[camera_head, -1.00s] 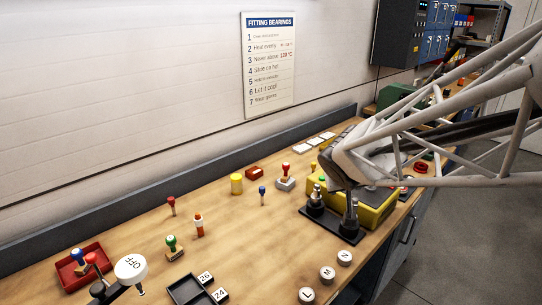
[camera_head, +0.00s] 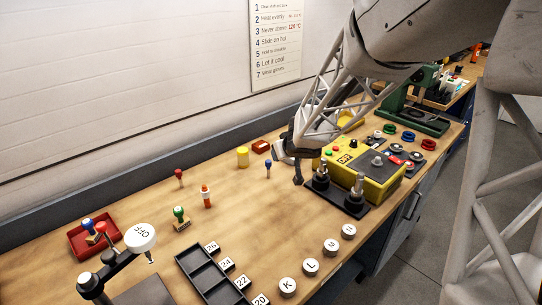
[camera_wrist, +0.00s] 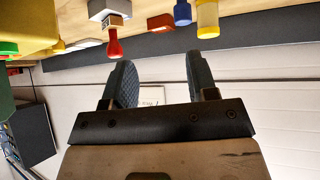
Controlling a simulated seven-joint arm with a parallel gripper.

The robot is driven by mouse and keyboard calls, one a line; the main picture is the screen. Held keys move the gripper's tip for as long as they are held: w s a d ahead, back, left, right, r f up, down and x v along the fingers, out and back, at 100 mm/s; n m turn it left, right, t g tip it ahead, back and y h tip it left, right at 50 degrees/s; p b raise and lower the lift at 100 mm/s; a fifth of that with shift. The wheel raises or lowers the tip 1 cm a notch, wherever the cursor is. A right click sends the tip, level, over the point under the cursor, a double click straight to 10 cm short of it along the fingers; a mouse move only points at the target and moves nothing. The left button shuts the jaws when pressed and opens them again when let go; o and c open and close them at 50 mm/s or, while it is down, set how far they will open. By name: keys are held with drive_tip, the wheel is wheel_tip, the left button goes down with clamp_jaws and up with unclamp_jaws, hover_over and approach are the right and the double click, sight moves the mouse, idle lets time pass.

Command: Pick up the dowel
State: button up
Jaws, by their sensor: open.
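A short yellow cylinder (camera_head: 243,157) stands upright toward the back of the bench. It is the most dowel-like piece, but I cannot tell for sure that it is the dowel. It also shows at the top of the wrist view (camera_wrist: 207,18). A thin blue-topped peg (camera_head: 268,168) stands to its right, and a red-topped peg (camera_head: 179,178) to its left. My gripper (camera_wrist: 160,78) is open, with nothing between its fingers. In the head view it is low over the bench, right of the blue-topped peg and apart from the yellow cylinder.
A red block (camera_head: 261,146) lies behind the blue-topped peg. A red-handled stamp (camera_wrist: 114,42) is close to my gripper in the wrist view. A yellow control box (camera_head: 365,180) stands right of my arm. An orange-and-white piece (camera_head: 206,196) and green-topped stamp (camera_head: 180,216) are front left. Bare bench lies between.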

sight(269, 162)
drive_tip(key=shift+n+g+y, duration=0.4)
drive_tip(key=shift+y, duration=0.1)
drive_tip(key=a+f, duration=0.1)
drive_tip(key=w+a+f, duration=0.1)
drive_tip(key=a, duration=0.1)
drive_tip(key=shift+f, duration=0.3)
drive_tip(key=shift+x, duration=1.3)
drive_tip(key=shift+x, duration=2.6)
drive_tip(key=shift+s+f, duration=0.15)
drive_tip(key=shift+c, duration=0.5)
clamp_jaws()
